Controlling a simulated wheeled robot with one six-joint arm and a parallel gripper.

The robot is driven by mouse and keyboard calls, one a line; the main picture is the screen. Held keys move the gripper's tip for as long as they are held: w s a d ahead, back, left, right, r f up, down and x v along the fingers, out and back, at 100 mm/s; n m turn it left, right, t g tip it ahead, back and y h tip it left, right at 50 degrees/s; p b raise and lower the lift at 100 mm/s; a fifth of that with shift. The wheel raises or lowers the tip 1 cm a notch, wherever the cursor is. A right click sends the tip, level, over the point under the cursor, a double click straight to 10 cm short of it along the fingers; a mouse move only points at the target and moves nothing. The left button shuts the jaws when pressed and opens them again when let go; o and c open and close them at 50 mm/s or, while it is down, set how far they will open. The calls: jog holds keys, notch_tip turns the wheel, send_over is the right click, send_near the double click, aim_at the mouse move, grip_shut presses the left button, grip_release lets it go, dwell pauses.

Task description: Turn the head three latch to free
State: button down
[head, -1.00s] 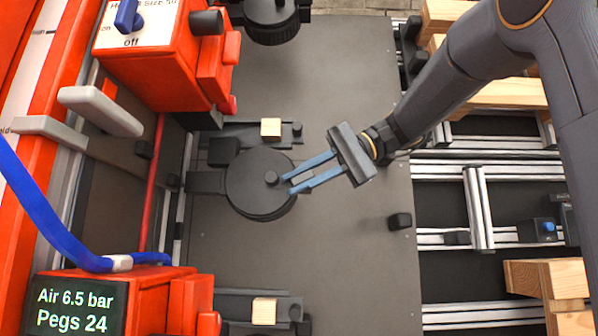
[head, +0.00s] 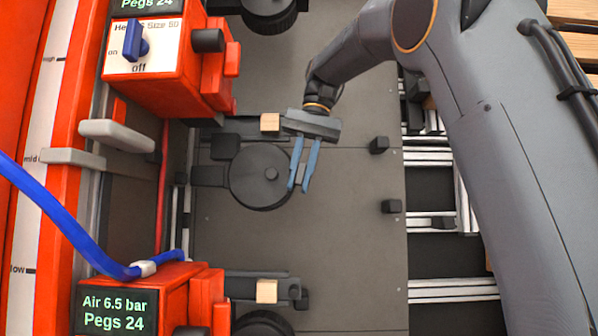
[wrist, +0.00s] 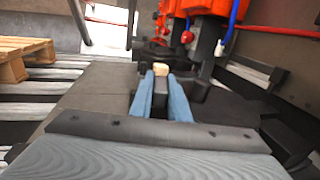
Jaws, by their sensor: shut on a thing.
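My gripper (head: 302,186) has its two blue fingers pointing down the picture in the head view, at the right edge of a round black disc (head: 255,180). It is shut on a small dark piece, which I take to be the head three latch (wrist: 160,97). The fingers hide most of this piece, and how far it is turned is hard to tell. The wrist view also shows my gripper (wrist: 161,92), with the dark piece between its fingers.
Wooden blocks (head: 270,122) (head: 266,291) sit on dark bars above and below the disc. Two black stubs (head: 378,145) (head: 391,206) stand on the plate (head: 350,250) at right. Orange housings (head: 150,62) and a blue hose (head: 60,225) lie at left. The plate's lower right is clear.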

jog(key=shift+h, duration=0.6)
jog(key=c, duration=1.7)
grip_release()
